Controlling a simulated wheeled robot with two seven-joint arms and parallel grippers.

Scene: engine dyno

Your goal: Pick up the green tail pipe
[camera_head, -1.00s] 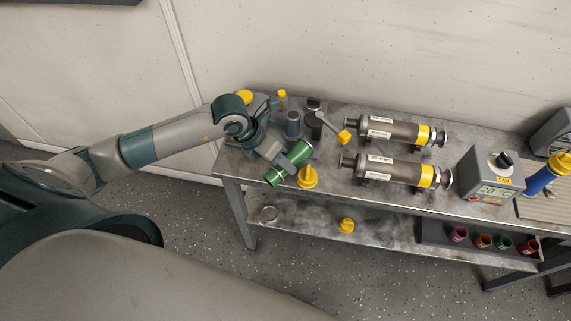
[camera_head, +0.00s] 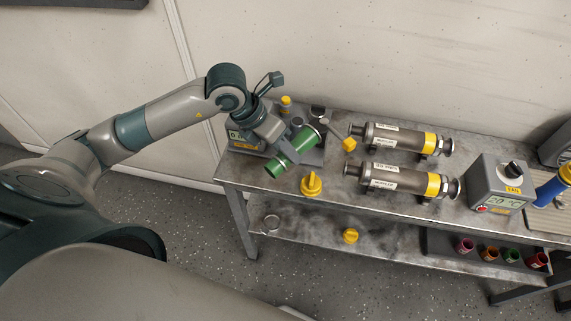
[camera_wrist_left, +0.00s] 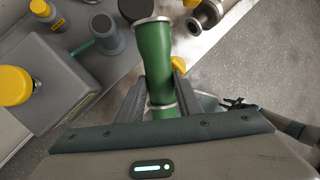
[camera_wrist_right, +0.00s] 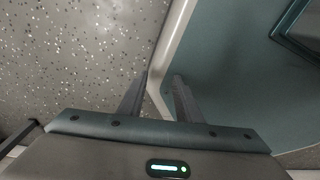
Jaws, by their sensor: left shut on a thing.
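The green tail pipe (camera_head: 291,152) is a short green tube with bright metal rims. My left gripper (camera_head: 281,141) is shut on it near the left end of the workbench and holds it tilted. In the left wrist view the pipe (camera_wrist_left: 154,62) stands between the two fingers (camera_wrist_left: 160,90), which press on its sides. Whether the pipe is clear of the things under it is hard to tell in the head view. My right gripper (camera_wrist_right: 160,92) is apart from the bench, its fingers spread with nothing graspable between them but floor and a teal panel behind.
The bench (camera_head: 330,205) holds two grey cylinders with yellow bands (camera_head: 402,139), (camera_head: 404,182), a yellow-knobbed part (camera_head: 311,184) and a temperature box (camera_head: 499,185). A lower shelf (camera_head: 385,243) carries a yellow cap (camera_head: 350,236) and a tray of coloured cups (camera_head: 465,246).

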